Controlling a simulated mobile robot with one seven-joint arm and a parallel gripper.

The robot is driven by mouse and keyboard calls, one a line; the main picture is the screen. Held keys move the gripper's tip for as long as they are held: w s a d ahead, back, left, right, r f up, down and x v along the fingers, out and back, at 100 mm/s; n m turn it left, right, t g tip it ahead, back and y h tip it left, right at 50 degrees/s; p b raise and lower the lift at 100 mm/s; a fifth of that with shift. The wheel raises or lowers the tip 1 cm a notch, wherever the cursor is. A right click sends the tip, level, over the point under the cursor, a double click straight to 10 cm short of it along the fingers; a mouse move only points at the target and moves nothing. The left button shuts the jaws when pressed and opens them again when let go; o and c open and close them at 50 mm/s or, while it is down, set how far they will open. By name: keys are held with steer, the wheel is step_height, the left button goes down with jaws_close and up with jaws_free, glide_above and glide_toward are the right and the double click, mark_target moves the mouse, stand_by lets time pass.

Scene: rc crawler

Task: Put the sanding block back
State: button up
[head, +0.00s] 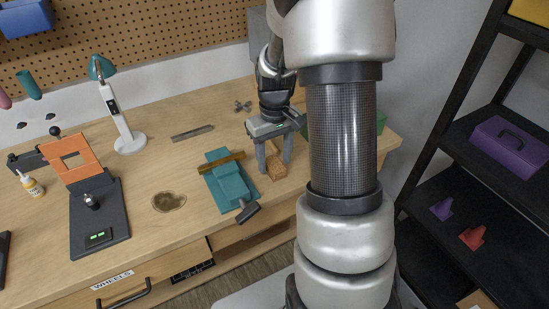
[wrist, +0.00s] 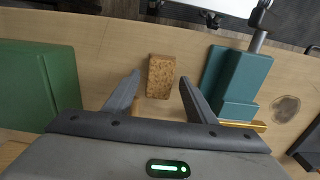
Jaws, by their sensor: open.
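The sanding block, a speckled cork-brown block (head: 277,170), lies on the wooden workbench near its front edge, right of the teal vise (head: 230,183). It also shows in the wrist view (wrist: 160,76). My gripper (head: 275,166) is open and points down over the block. In the wrist view the fingertips of my gripper (wrist: 159,78) stand left and right of the block, with a visible gap on each side. I cannot tell how far the tips are above the bench. A green box (wrist: 40,85) stands at the wrist view's left, partly behind my arm in the head view.
The vise (wrist: 238,75) stands close beside one finger. An orange-and-black device (head: 98,210), a lamp (head: 120,115) and a glue bottle (head: 32,186) are further left. A steel ruler (head: 193,133) lies behind the vise. A black shelf with a purple toolbox (head: 510,147) stands right.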

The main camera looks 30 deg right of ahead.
mark_target(274, 163)
step_height(274, 163, up, 12)
steer(key=p, duration=0.1)
steer(key=s+a+r+t, duration=0.2)
steer(key=s+a+r, duration=0.3)
steer(key=s, duration=0.3)
steer(key=s+a+r+t, duration=0.3)
steer(key=s+a+r, duration=0.3)
steer(key=s+a, duration=0.1)
steer(key=shift+s+a+t, duration=0.25)
steer(key=shift+s+t, duration=0.05)
steer(key=shift+s, duration=0.4)
steer(key=shift+s, duration=0.1)
